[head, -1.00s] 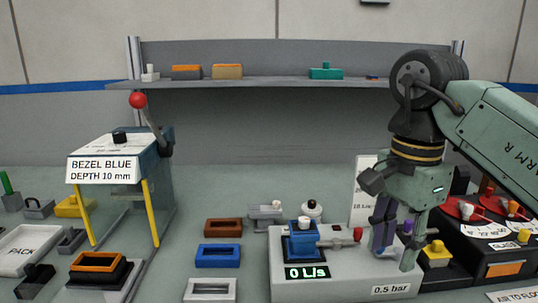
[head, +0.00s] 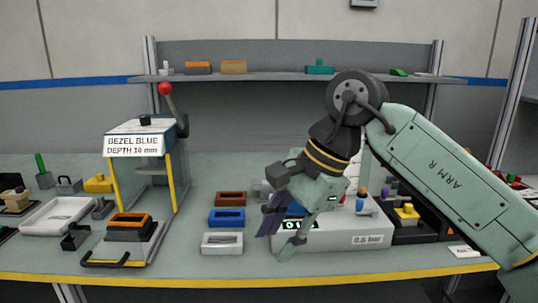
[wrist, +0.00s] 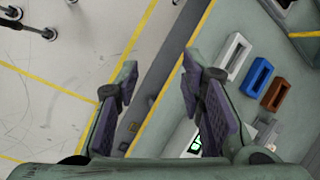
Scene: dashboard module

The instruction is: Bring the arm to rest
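My gripper (head: 277,238) hangs tilted down in front of the test unit (head: 345,238) with the "0 L/s" display, which it partly hides. In the wrist view my gripper (wrist: 160,78) has its two purple-padded fingers spread well apart with nothing between them. Beneath it are the table's front edge and the floor. The green arm link (head: 450,175) reaches in from the lower right.
White (head: 222,243), blue (head: 227,217) and brown (head: 231,198) bezels lie left of the gripper. The press (head: 145,165) with a red-knobbed lever stands further left. A shelf (head: 280,78) runs behind. A yellow strip marks the table's front edge.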

